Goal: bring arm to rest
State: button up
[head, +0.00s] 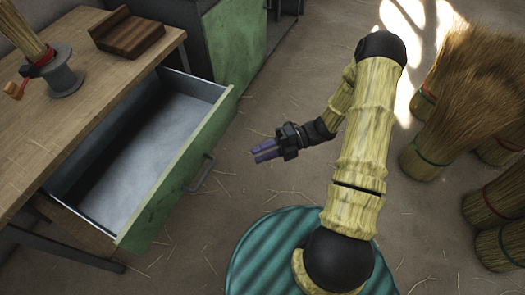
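My gripper (267,151) is at the end of my straw-coloured arm, in the middle of the head view. It hangs over the floor, to the right of the open drawer's green front, and points left. Its purple fingers lie close together with what looks like a thin gap between them. I see nothing held, but I cannot tell for sure whether it is open or shut. My arm bends from a black elbow at the top down to a black joint at the bottom.
An open, empty-looking drawer (150,150) juts from the wooden workbench (60,135) on the left. Several straw bundles (465,95) stand right. Green cabinet (234,42) behind; straw-littered floor between.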

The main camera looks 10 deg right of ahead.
dwell(0.4)
jog(key=s+d+r+n+h, duration=0.25)
jog(key=n+h, duration=0.25)
jog(key=n, duration=0.4)
jog(key=s+d+r+n+t+h, duration=0.15)
jog(key=r+n+h, duration=0.3)
jog(key=n, duration=0.45)
jog(key=s+d+r+n+h, duration=0.2)
jog(key=n+h, duration=0.3)
jog(key=n, duration=0.4)
notch_tip(320, 180, up, 35)
jog(key=n+t+h+p, duration=0.1)
jog(key=n+t+p, duration=0.3)
jog(key=p, duration=2.5)
jog(key=n, duration=0.4)
jog(key=shift+d+f+n+h, duration=0.2)
jog(key=shift+d+n+h, duration=0.1)
jog(key=shift+h, duration=0.05)
jog(key=shift+o, duration=0.4)
jog(key=shift+w, duration=0.1)
